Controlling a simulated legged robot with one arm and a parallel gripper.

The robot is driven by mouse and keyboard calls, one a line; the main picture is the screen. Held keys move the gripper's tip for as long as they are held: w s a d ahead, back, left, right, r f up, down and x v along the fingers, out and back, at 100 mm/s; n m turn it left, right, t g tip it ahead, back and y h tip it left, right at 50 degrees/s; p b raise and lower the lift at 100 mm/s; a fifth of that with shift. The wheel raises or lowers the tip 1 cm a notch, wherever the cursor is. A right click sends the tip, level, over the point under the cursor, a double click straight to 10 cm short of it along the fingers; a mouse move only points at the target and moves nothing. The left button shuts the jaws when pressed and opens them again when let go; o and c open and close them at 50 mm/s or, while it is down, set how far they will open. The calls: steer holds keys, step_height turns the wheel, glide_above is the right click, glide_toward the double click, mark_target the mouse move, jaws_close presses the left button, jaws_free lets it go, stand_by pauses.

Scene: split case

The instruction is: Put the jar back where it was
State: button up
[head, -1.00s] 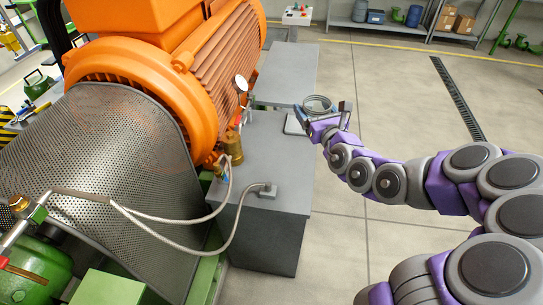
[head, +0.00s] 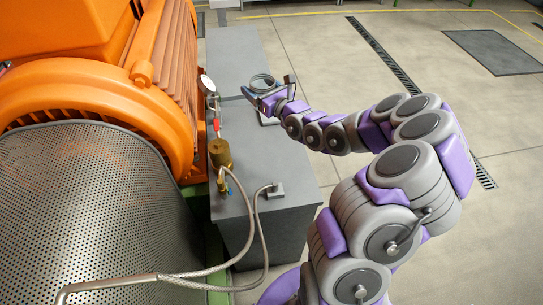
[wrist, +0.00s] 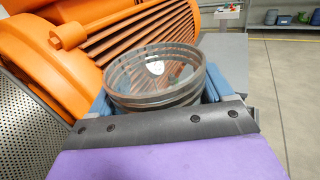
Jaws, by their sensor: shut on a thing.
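The jar (wrist: 153,95) is a clear, round vessel with a wide rim, held upright between the blue jaw pads in the wrist view. In the head view the jar (head: 263,80) shows small at the end of my arm, above the grey bench (head: 232,125). My gripper (head: 266,92) is shut on the jar. In the wrist view my gripper (wrist: 155,100) has one pad on each side of it. A light flat plate (head: 267,118) lies on the bench below my gripper, partly hidden by it. I cannot tell the jar's height above the bench.
The orange motor (head: 150,75) stands left of the bench, with a perforated guard (head: 90,190) in front. A gauge (head: 207,86), a brass fitting (head: 220,153) and a hose (head: 262,225) are near the bench's left edge. The floor (head: 310,60) to the right is open.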

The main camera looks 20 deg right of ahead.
steer(key=s+d+f+n+g+y, duration=0.1)
steer(key=s+d+f+y, duration=0.1)
steer(key=d+f, duration=0.35)
steer(key=s+d+f+n+y, duration=0.1)
steer(key=s+d+f, duration=0.1)
steer(key=f, duration=0.7)
steer(key=s+f+n+g+y, duration=0.3)
steer(key=s+f+y, duration=0.1)
steer(key=s+f, duration=0.6)
steer(key=w+a+f, duration=0.1)
steer(key=w, duration=0.4)
steer(key=w+a+b, duration=0.1)
steer(key=w, duration=0.4)
steer(key=w+a+f+b, duration=0.1)
steer(key=w, duration=0.4)
steer(key=shift+w+a+f, duration=0.1)
steer(key=shift+f, duration=0.2)
steer(key=shift+w+f+b, duration=0.15)
steer(key=shift+w+b, duration=0.1)
steer(key=shift+b, duration=0.05)
steer(key=shift+f+b, duration=0.4)
steer(key=shift+f, duration=1.15)
steer(key=shift+f, duration=0.1)
steer(key=o, duration=1.1)
